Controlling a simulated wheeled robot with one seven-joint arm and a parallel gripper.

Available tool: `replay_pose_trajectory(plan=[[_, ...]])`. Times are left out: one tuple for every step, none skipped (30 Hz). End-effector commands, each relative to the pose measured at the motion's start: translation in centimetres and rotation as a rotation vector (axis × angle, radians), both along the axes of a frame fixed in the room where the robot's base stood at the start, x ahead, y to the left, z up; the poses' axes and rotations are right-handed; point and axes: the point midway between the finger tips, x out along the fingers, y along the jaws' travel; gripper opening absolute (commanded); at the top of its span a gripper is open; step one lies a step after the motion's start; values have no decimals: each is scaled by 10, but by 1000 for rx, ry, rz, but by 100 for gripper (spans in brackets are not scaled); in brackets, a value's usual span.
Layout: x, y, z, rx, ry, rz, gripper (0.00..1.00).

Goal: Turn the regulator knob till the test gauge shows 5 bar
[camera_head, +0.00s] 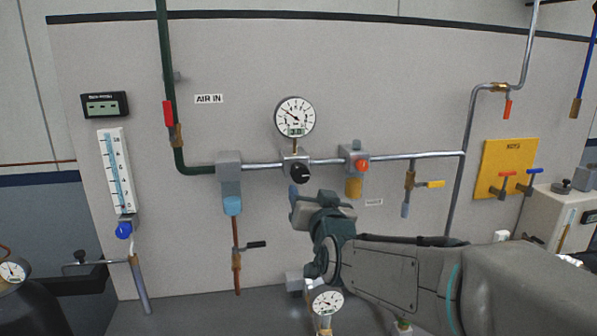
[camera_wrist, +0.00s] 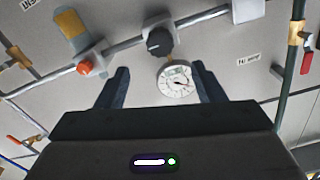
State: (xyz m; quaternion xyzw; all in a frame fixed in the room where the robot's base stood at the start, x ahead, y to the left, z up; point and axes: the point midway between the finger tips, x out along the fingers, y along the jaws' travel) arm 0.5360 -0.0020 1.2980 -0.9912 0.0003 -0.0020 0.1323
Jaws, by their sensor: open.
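The black regulator knob (camera_head: 300,173) is on a grey block in the pipe line, under a round white dial gauge (camera_head: 295,117) with a small digital window. Its digits are too small to read surely. The wrist view is upside down: the knob (camera_wrist: 159,42) shows just beyond the fingertips and the gauge (camera_wrist: 176,80) between the fingers. My gripper (camera_wrist: 160,69) is open and empty, pointing at the panel, with no visible contact with the knob. In the head view my gripper (camera_head: 296,196) is just below the knob. No label shows which dial is the test gauge.
An orange-red button fitting (camera_head: 361,166) with a yellow bowl is right of the knob. A filter with a blue bowl (camera_head: 232,206) is left. A second dial gauge (camera_head: 327,302) is low in front, and another (camera_head: 12,272) at far left.

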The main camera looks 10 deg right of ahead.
Motion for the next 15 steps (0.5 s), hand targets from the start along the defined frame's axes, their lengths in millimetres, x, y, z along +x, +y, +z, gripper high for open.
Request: replay_pose_trajectory(plan=[[5, 0, 0, -2, 2, 0, 62], [8, 0, 0, -2, 3, 0, 62], [13, 1, 0, -3, 4, 1, 62], [17, 1, 0, -4, 4, 1, 62], [21, 1, 0, -3, 4, 1, 62], [27, 1, 0, -4, 5, 1, 62], [31, 1, 0, -5, 5, 1, 62], [36, 1, 0, -3, 5, 0, 62], [41, 0, 0, -4, 5, 0, 62], [46, 1, 0, -4, 5, 1, 62], [50, 1, 0, -5, 4, 1, 62], [55, 1, 0, -4, 5, 0, 62], [59, 0, 1, -4, 4, 0, 62], [64, 1, 0, -5, 5, 0, 62], [69, 1, 0, -4, 5, 0, 62]])
